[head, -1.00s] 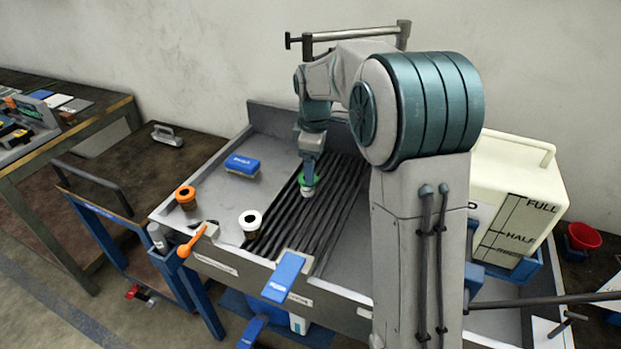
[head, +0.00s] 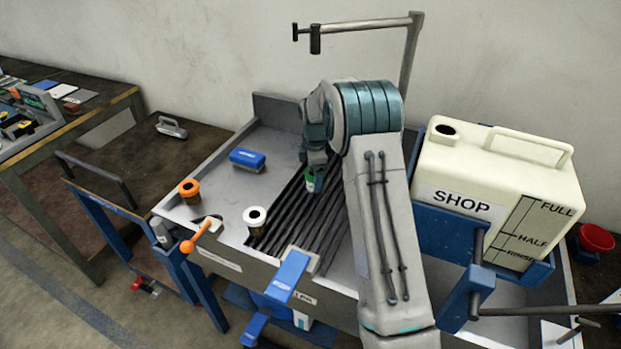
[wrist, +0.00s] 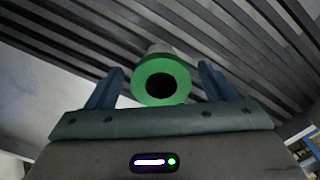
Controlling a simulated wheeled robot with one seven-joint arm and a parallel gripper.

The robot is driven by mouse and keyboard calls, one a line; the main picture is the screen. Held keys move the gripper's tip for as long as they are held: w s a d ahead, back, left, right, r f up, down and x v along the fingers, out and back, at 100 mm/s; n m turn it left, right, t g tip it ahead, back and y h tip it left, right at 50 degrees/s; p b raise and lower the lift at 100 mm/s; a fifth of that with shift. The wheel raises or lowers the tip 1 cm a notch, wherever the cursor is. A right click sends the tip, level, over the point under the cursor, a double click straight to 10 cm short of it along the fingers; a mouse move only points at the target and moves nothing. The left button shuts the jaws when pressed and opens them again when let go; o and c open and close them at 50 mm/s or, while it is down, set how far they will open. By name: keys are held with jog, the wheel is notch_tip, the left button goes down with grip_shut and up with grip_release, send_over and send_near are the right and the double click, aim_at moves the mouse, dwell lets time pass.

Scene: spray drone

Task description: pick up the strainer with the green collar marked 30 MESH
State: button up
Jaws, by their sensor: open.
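The strainer with the green collar (head: 309,182) stands on the dark slatted rack in the sink bench, partly hidden behind my arm in the head view. In the wrist view its green collar (wrist: 161,80) shows as a ring with a dark round opening and a pale body behind it. No marking can be read on it. My gripper (wrist: 160,85) is open, with one blue finger on each side of the collar and a visible gap on both sides. In the head view my gripper (head: 314,172) is down at the strainer.
A white-collared strainer (head: 255,220) stands at the rack's left edge, an orange-collared one (head: 190,192) further left. A blue brush or block (head: 247,160) lies behind them. A large cream tank (head: 490,185) stands right of my arm. An orange-handled valve (head: 200,236) sits at the front edge.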

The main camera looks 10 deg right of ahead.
jog(key=shift+a+f, duration=0.25)
jog(key=shift+f, duration=0.6)
jog(key=c, duration=1.2)
jog(key=shift+o, duration=0.2)
jog(key=shift+r, duration=0.15)
